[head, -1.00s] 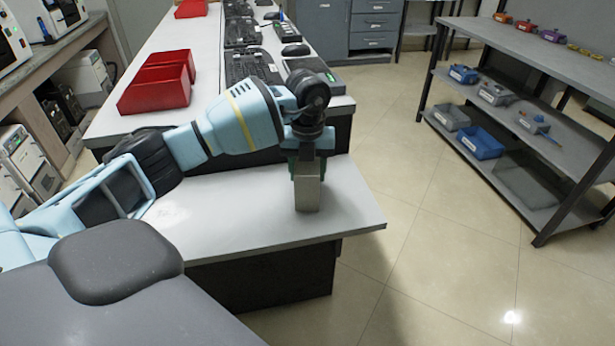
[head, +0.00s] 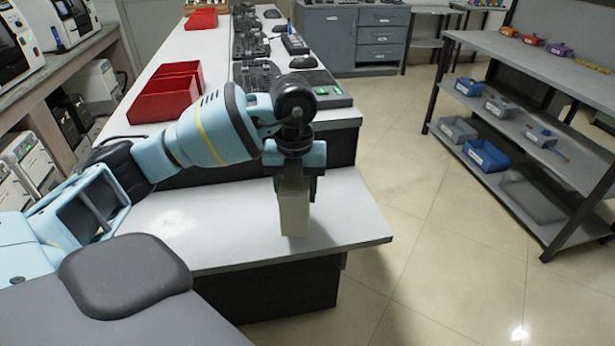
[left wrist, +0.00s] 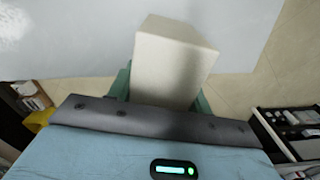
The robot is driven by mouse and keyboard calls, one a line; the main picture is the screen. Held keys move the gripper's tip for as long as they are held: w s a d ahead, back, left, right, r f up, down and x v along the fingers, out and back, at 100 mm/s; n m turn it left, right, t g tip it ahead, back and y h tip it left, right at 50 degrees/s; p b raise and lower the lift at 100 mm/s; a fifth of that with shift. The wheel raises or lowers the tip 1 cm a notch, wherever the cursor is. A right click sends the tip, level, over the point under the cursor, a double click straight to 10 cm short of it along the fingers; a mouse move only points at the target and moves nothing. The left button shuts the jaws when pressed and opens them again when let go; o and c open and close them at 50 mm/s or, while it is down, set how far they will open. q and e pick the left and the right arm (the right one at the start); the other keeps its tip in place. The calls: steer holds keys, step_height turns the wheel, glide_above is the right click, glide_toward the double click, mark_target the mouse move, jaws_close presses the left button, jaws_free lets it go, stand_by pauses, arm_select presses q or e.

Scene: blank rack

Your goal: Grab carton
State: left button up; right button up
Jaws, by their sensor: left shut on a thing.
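The carton (head: 294,212) is a plain beige upright box over the white table (head: 350,230), near its right front part. My left gripper (head: 296,186) points down with its green fingers on either side of the carton's upper part, shut on it. In the left wrist view the carton (left wrist: 172,62) sits between the green fingers (left wrist: 160,90). I cannot tell for sure whether the carton's base touches the table. My right gripper is not in view.
A grey shelf rack (head: 520,130) with small coloured bins, including a blue bin (head: 486,154), stands at the right. Open floor (head: 440,240) lies between table and rack.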

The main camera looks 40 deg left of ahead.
arm_select(q)
steer(key=s+d, duration=0.1)
steer(key=s, duration=0.6)
steer(key=shift+s+d+r, duration=0.25)
steer(key=shift+s+r, duration=0.05)
steer(key=shift+r, duration=0.05)
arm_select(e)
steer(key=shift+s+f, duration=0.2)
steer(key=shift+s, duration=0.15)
